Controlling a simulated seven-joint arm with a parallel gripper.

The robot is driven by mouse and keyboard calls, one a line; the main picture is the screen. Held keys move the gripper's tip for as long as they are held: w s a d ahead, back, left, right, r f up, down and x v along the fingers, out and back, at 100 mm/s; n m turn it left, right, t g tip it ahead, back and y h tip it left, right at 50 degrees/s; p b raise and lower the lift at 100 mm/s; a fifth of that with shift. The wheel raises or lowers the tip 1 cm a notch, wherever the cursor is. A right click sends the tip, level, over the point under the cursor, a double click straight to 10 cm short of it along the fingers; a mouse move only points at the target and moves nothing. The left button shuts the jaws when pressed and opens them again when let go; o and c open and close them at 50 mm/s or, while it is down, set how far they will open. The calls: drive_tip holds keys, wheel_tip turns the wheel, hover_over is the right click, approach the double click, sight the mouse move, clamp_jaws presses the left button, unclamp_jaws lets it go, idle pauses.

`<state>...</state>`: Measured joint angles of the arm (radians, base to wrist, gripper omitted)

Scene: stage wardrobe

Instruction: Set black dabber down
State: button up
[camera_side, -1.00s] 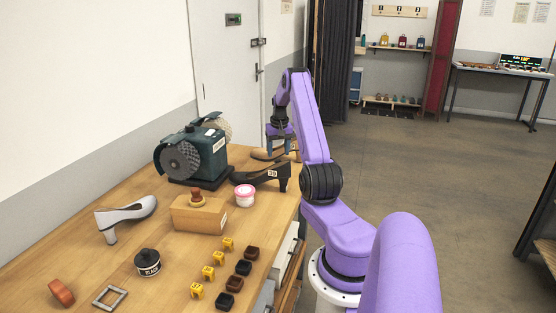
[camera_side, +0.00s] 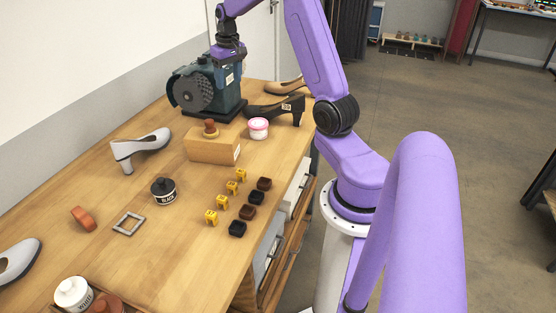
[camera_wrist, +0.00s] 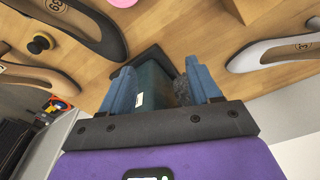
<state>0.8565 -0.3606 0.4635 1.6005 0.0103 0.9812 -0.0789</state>
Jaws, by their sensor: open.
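A small round dabber with a black base and a yellowish top (camera_wrist: 40,43) stands on the table in the wrist view, between the black shoe (camera_wrist: 88,25) and a tan shoe (camera_wrist: 35,76). I cannot pick it out in the side view, where the black shoe (camera_side: 276,109) blocks that area. My gripper (camera_wrist: 160,68) is open and empty, apart from the dabber. In the side view my gripper (camera_side: 228,56) is over the dark green brush machine (camera_side: 224,90), which shows between the fingers in the wrist view.
A brown-topped dabber (camera_side: 210,127) sits on a wooden block (camera_side: 212,149). A pink-and-white jar (camera_side: 258,128), a black jar (camera_side: 163,192), a grey shoe (camera_side: 140,148), a square frame (camera_side: 129,223), yellow clips and dark blocks occupy the table. Bare wood lies between them.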

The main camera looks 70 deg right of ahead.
drive_tip(key=a+n, duration=0.1)
drive_tip(key=a, duration=0.4)
drive_tip(key=a+r+n, duration=0.1)
drive_tip(key=a, duration=0.4)
drive_tip(key=a+n, duration=0.2)
drive_tip(key=a, duration=0.4)
drive_tip(key=shift+s+r, duration=0.35)
drive_tip(key=shift+s, duration=0.05)
drive_tip(key=s+a+n, duration=0.4)
drive_tip(key=s+a, duration=0.2)
drive_tip(key=a, duration=0.5)
drive_tip(key=s+a+n, duration=0.4)
drive_tip(key=s, duration=0.7)
drive_tip(key=s+a+f+n, duration=0.1)
drive_tip(key=s+a+n, duration=0.3)
drive_tip(key=s, duration=0.8)
drive_tip(key=shift+a+f+n+g+y, duration=0.2)
drive_tip(key=shift+n+g+y, duration=0.2)
drive_tip(key=shift+n, duration=0.3)
